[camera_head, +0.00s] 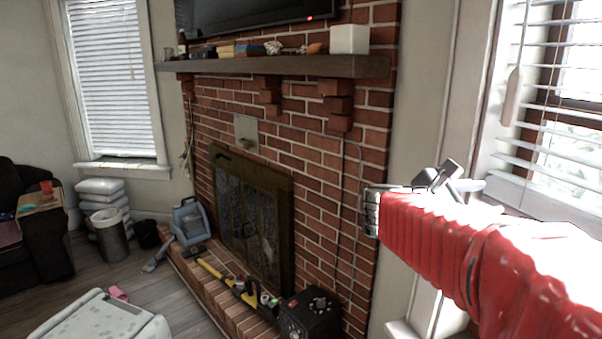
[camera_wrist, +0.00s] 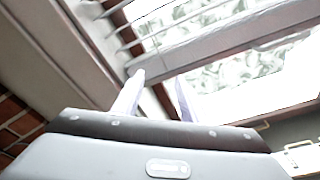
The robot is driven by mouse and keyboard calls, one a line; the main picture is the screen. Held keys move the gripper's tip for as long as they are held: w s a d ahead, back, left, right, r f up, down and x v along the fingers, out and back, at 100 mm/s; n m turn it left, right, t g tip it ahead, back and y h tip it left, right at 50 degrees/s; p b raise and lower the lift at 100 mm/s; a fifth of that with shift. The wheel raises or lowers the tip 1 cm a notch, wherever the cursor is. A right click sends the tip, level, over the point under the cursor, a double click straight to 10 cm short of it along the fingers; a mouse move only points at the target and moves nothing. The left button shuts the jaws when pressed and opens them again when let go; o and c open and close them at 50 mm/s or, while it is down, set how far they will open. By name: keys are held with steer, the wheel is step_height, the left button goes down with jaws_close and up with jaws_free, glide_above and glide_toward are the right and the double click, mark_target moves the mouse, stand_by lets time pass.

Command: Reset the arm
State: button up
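My arm, in a red ribbed sleeve, reaches in from the right of the head view, raised before the right window (camera_head: 565,120). My gripper (camera_head: 458,178) is at its far end, small and partly hidden by the arm. In the wrist view my gripper (camera_wrist: 160,82) shows two pale fingers standing apart with nothing between them. The window and its blind slats (camera_wrist: 190,25) lie beyond the fingertips, tilted in that picture.
A brick fireplace (camera_head: 250,210) with a wooden mantel (camera_head: 290,66) stands left of my arm. A black box (camera_head: 309,315) and a yellow tool (camera_head: 213,268) lie on the hearth. A pale patterned ottoman (camera_head: 95,318) is at the lower left. Some floor between is bare.

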steer(key=s+a+f+m+g+y, duration=0.1)
steer(key=s+a+f+m+y, duration=0.25)
steer(key=s+f, duration=0.35)
steer(key=s+a+f+m+g+y, duration=0.25)
steer(key=s+f+m+y, duration=0.2)
steer(key=f, duration=0.45)
steer(key=s+a+f+m+t+y, duration=0.1)
steer(key=s+a+f+m+y, duration=0.1)
steer(key=s+a, duration=0.4)
steer(key=s+a+f+m+t+y, duration=0.1)
steer(key=s+a+f+m+y, duration=0.2)
steer(key=s+a+m+y, duration=0.2)
steer(key=shift+s+a+f+m, duration=0.35)
steer(key=shift+s+a+m, duration=0.35)
steer(key=shift+a, duration=0.8)
